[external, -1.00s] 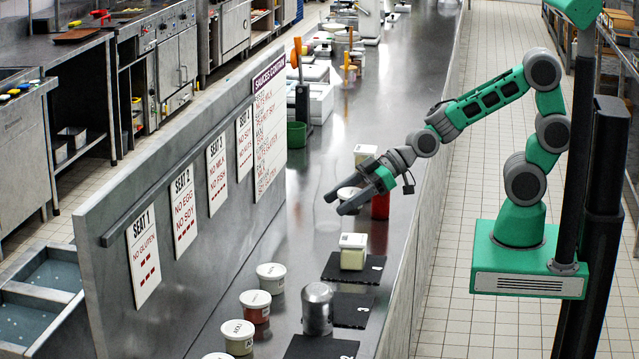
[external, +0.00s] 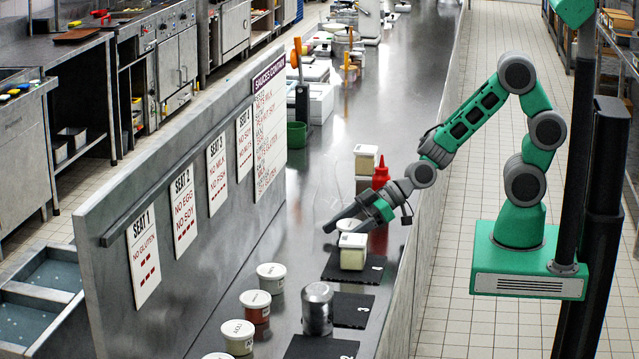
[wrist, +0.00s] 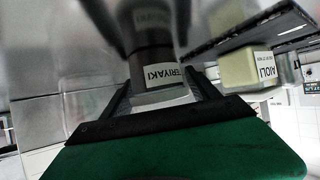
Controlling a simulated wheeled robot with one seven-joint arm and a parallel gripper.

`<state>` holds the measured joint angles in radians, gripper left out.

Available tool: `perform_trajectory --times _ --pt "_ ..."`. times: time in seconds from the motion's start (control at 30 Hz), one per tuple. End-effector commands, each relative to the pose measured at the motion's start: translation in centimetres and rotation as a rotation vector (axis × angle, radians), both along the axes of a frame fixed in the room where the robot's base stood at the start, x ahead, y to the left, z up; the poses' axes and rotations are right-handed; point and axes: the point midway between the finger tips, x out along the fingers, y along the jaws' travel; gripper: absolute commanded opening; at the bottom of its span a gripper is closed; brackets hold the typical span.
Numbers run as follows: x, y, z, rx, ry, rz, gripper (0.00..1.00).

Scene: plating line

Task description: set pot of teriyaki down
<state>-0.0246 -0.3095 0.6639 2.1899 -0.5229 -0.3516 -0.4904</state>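The pot of teriyaki (wrist: 153,72) is a dark pot with a white label reading TERIYAKI. In the wrist view it stands between the two fingers of my gripper (wrist: 162,88), which appear to press its sides. In the external view my gripper (external: 334,226) is low over the steel counter, and the pot's pale lid (external: 348,225) shows just behind it. The gripper hides most of the pot, and I cannot tell whether its base touches the counter.
A pale aioli container (external: 353,258) stands on a dark mat (external: 374,272) close in front; it also shows in the wrist view (wrist: 240,68). A red bottle (external: 381,178) and pale container (external: 366,158) are behind. A metal canister (external: 317,308) and lidded tubs (external: 271,276) are nearer.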

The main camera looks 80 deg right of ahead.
Motion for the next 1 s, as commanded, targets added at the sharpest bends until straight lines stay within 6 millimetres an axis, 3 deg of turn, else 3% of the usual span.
perform_trajectory --times 0.33,0.7,1.0 --pt "-0.4 -0.4 0.7 0.001 -0.002 -0.002 0.7" --pt "-6.9 -4.9 5.0 -0.001 -0.004 -0.008 0.7" --pt "-8.8 -5.9 6.1 -0.001 -0.001 0.0 0.65"
